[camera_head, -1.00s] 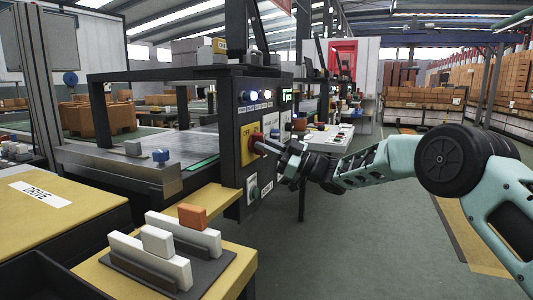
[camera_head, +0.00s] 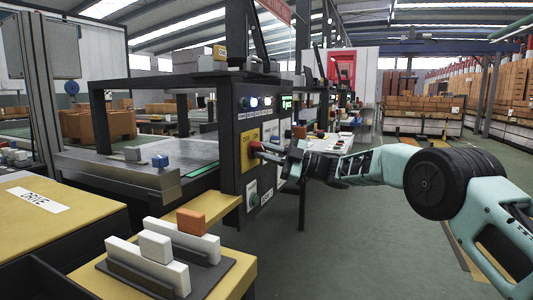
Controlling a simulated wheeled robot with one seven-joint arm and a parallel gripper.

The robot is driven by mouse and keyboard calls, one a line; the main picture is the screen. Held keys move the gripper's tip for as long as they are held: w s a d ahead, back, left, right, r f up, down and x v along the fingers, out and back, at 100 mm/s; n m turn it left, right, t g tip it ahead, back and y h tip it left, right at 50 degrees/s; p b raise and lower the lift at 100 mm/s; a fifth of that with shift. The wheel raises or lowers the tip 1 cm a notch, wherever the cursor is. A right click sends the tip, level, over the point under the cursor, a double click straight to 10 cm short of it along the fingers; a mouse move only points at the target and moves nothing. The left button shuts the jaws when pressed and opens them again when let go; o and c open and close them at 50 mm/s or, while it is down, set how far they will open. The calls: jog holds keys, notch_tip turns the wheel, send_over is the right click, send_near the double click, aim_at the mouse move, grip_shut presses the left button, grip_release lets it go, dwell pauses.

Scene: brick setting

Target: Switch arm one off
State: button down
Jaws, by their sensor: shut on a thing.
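A black control panel (camera_head: 232,160) stands at the machine's end, with lit lamps, a row of small labels and a green display. It carries a yellow plate (camera_head: 250,134) with a red switch (camera_head: 254,147) on it. My gripper (camera_head: 268,150) reaches in from the right and is shut on the red switch. The fingers hide part of the switch and plate, so its exact setting cannot be read. Below is a white plate with a green knob (camera_head: 254,199).
A yellow table (camera_head: 225,285) in front holds white blocks and an orange block on a grey base. A yellow surface marked DRIVE (camera_head: 60,225) is at left. Green floor (camera_head: 370,240) is clear below my arm.

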jog(key=c, duration=1.4)
grip_release()
jog(key=shift+o, duration=0.2)
jog(key=p+v, duration=0.1)
jog(key=v, duration=1.6)
jog(key=shift+d+f+p, duration=0.2)
jog(key=shift+p, duration=0.2)
jog(key=shift+s, duration=0.1)
